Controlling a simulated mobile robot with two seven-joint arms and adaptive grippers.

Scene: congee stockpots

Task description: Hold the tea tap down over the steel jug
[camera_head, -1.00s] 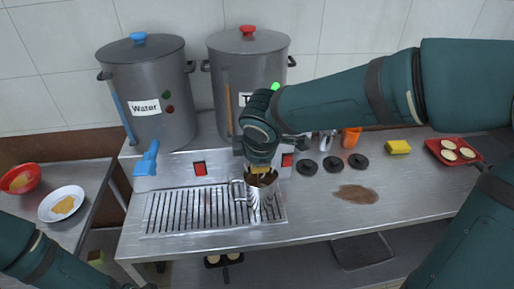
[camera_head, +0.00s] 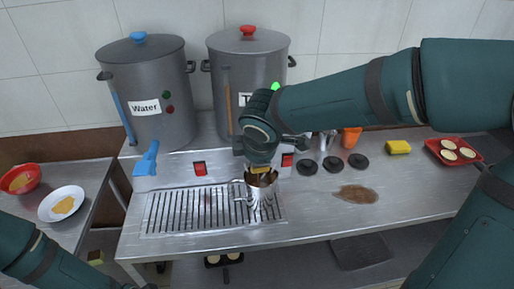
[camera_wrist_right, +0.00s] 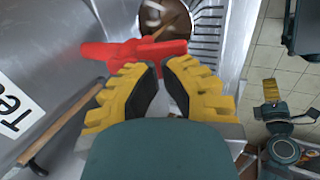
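The steel jug (camera_head: 261,196) stands upright on the drip grate below the tea stockpot (camera_head: 222,75), which has a red lid knob. Brown liquid shows inside the jug (camera_wrist_right: 172,22) in the right wrist view. The red tea tap (camera_wrist_right: 125,54) lies just beyond and beneath the yellow fingertips of my right gripper (camera_wrist_right: 161,72). The fingers are close together with a narrow gap; whether they grip the tap is unclear. In the head view my right gripper (camera_head: 260,168) is above the jug and hides the tap.
The water stockpot (camera_head: 165,120) with its blue tap (camera_head: 147,160) stands left of the tea pot. Black discs (camera_head: 333,164), an orange cup (camera_head: 351,138), a yellow sponge (camera_head: 398,147) and a brown spill (camera_head: 356,194) lie to the right. The grate's left part (camera_head: 175,212) is free.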

